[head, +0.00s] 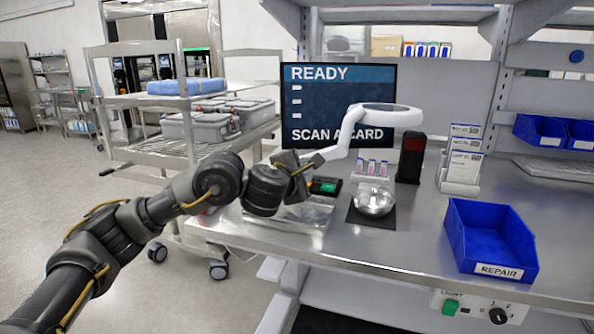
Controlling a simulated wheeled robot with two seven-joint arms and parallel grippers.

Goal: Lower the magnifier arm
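The white magnifier arm (350,133) stands over the back of the steel workbench, with its ring-shaped magnifier head (384,115) raised in front of the screen. The arm bends down to the left from the head. My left gripper (312,164) is at the lower left end of the white arm, overlapping it in the view. I cannot tell whether it touches the arm, or whether its fingers are open or shut. My wrist hides the base of the magnifier arm. My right gripper is not in view.
The workbench (400,245) holds a metal bowl (374,200) on a dark mat, a black and red device (411,158), a card rack (461,160) and a blue REPAIR bin (490,238). A screen (335,85) reads "SCAN A CARD". A wire cart (150,152) stands left.

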